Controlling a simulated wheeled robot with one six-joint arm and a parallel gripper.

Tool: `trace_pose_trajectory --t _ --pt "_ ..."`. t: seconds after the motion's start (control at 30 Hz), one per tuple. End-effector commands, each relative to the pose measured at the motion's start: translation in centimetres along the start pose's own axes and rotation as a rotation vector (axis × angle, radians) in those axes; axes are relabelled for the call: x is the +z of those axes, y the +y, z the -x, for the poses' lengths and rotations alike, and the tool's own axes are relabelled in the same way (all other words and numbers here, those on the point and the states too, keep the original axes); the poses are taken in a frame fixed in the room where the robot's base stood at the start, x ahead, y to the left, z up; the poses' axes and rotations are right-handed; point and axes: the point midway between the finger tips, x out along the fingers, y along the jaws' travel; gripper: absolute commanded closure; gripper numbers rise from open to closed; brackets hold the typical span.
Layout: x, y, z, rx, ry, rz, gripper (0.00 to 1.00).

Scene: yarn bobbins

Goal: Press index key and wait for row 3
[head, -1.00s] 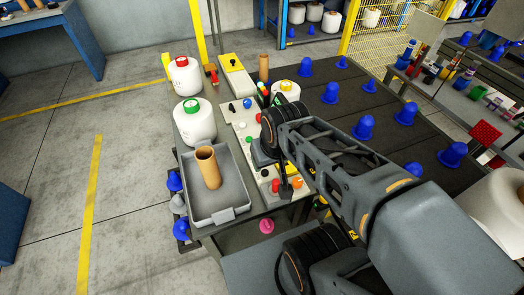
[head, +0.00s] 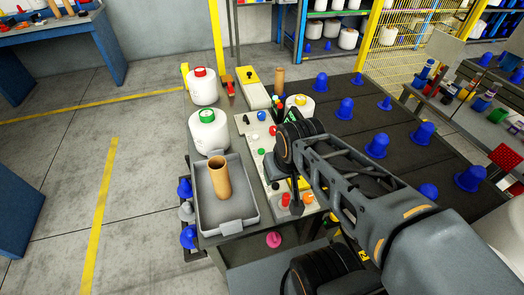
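A pale control panel (head: 254,146) with several coloured buttons and knobs lies on the table, partly hidden behind my arm. A red button (head: 286,198) and an orange button (head: 308,197) sit at its near end. No label marks which is the index key. A dark creel surface (head: 352,137) with rows of blue cone holders (head: 376,145) spreads to the right; row numbers are not readable. My gripper (head: 291,205) points down over the panel's near end, close to the red button. Its fingers are too dark and small to tell whether they are open or touching a button.
A grey tray (head: 205,223) holding an upright brown tube (head: 219,178) stands left of the panel. White bobbins with green (head: 209,132) and red (head: 203,88) tops stand behind it. Another bobbin (head: 299,107) stands behind my wrist. Open floor lies to the left.

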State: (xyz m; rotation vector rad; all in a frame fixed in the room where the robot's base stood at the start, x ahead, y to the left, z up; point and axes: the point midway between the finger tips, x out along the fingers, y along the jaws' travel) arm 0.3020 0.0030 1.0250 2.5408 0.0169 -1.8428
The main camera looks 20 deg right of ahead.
Motion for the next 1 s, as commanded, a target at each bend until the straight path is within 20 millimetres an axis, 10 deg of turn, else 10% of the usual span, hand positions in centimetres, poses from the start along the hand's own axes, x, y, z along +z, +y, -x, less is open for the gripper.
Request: trace_pose_trajectory --t 0.67,1.0 --pt "0.00 0.00 0.00 0.000 0.000 0.000 0.99" --pt "0.00 0.00 0.00 0.000 0.000 0.000 1.00"
